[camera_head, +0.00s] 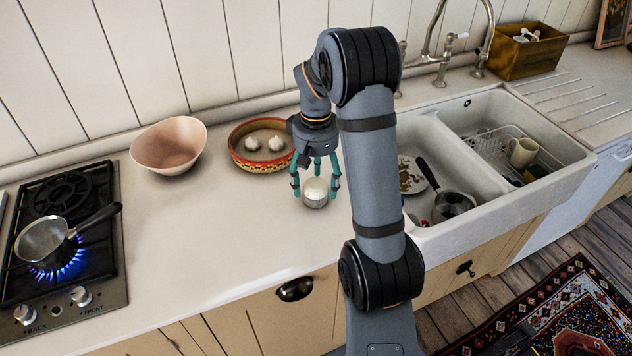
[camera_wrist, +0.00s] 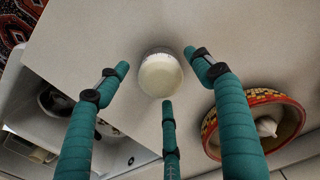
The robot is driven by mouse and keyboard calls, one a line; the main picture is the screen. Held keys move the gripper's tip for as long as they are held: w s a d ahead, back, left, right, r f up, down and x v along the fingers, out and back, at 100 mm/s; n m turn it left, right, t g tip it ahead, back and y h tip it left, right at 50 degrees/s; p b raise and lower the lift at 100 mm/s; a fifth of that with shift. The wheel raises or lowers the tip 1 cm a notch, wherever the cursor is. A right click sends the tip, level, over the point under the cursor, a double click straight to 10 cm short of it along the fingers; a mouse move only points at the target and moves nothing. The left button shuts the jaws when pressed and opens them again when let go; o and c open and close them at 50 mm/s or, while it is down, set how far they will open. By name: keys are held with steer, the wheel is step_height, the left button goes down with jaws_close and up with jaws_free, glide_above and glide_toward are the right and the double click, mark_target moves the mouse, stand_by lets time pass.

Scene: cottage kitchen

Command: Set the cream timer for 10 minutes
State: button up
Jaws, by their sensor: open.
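The cream timer (camera_head: 315,193) is a small round thing with a pale domed top, standing on the white counter between the painted bowl and the sink. In the wrist view the timer (camera_wrist: 160,75) shows from above, and its markings cannot be read. My gripper (camera_head: 316,185) points down over the timer, its teal fingers spread around it. In the wrist view my gripper's three fingertips (camera_wrist: 160,84) stand apart around the timer with gaps visible, so it is open. I cannot tell the exact height of the fingertips over the counter.
A painted bowl (camera_head: 236,160) with garlic stands just behind my gripper, and a pinkish bowl (camera_head: 169,146) farther left. A pan (camera_head: 48,240) sits over a lit blue flame on the stove (camera_head: 105,268) at left. The sink (camera_head: 480,222) with dishes is at right. The front counter is clear.

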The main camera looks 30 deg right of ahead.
mark_target(316, 184)
steer(key=shift+f, duration=0.1)
steer(key=shift+c, duration=1.2)
steer(key=c, duration=0.9)
steer(key=shift+f+m+b, duration=0.1)
steer(key=shift+m+b, duration=0.3)
steer(key=shift+m, duration=0.2)
steer(key=shift+c, duration=0.2)
steer(key=o, duration=1.2)
steer(key=shift+r, duration=0.2)
step_height(316, 184, up, 12)
steer(key=shift+f, duration=0.1)
